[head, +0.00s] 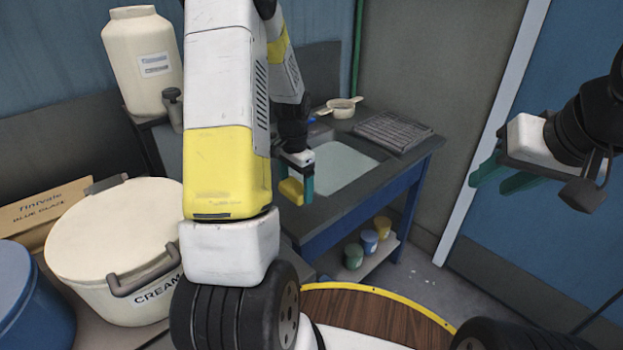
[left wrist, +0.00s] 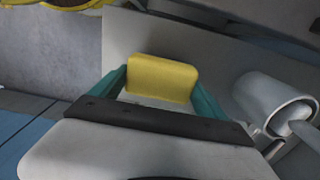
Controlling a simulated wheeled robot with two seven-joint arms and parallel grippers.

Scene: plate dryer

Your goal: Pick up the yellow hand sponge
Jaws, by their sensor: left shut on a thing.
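The yellow hand sponge (left wrist: 162,78) is a small yellow block. In the left wrist view it sits between the two teal fingers of my left gripper (left wrist: 160,84), which are shut on its sides. In the head view the sponge (head: 290,191) shows beside a teal finger of my left gripper (head: 297,181), at the near edge of the sink counter. My arm hides part of the area around it. My right gripper (head: 504,176) is at the right, its teal fingers apart and empty, away from the counter.
The sink basin (head: 338,168) is in the dark counter (head: 370,192), with a grey drying rack (head: 393,131) and a pale scoop (head: 343,107) behind. Several small cups (head: 369,241) stand on the shelf below. A cream tub (head: 118,230) and a cream jar (head: 143,62) are at the left.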

